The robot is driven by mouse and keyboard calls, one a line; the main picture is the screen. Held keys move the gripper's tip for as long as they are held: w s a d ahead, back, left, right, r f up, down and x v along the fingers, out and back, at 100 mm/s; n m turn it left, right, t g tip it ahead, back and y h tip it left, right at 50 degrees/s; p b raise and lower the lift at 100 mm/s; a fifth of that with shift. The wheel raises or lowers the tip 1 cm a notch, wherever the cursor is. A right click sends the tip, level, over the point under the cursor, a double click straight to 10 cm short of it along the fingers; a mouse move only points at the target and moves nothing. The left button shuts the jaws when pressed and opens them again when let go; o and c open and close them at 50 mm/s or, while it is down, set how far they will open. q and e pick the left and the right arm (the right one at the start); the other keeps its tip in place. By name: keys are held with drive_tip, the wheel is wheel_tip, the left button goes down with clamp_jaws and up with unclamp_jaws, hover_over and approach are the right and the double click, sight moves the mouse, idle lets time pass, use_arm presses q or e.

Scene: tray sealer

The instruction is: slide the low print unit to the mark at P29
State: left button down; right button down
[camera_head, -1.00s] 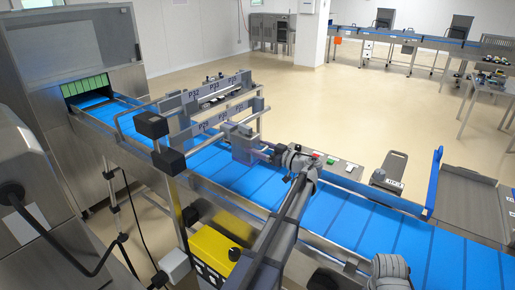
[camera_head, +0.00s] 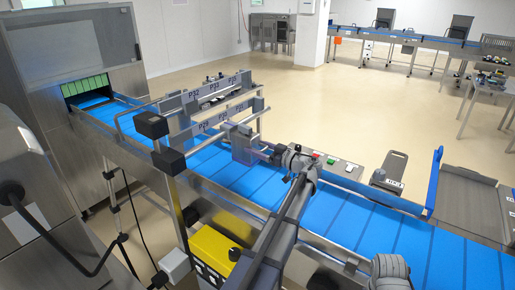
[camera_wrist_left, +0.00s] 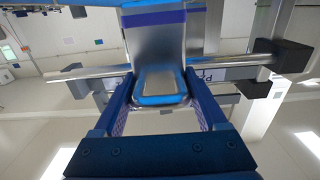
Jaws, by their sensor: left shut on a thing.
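The low print unit (camera_head: 242,144) is a grey metal block on the lower rails above the blue belt, near the right part of the lower label strip. The P29 mark (camera_head: 203,126) is at the left end of that strip, left of the unit. My left gripper (camera_head: 267,153) meets the unit from its right side. In the left wrist view, the left gripper (camera_wrist_left: 161,98) has its two blue fingers on either side of the unit's silver end (camera_wrist_left: 160,82), shut on it. The unit's far side is hidden. My right gripper is not seen.
An upper rail with another label strip (camera_head: 212,91) runs behind the lower one. Black rail end blocks (camera_head: 168,161) stick out at the near left. The blue belt (camera_head: 235,176) runs below. A yellow box (camera_head: 215,245) hangs at the near side.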

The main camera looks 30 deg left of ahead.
use_arm(q)
drive_tip(key=s, duration=1)
drive_tip(key=shift+a, duration=0.4)
drive_tip(key=shift+c, duration=0.9)
unclamp_jaws()
drive_tip(key=d, duration=0.8)
drive_tip(key=shift+s, duration=0.25)
drive_tip(key=shift+a, duration=0.1)
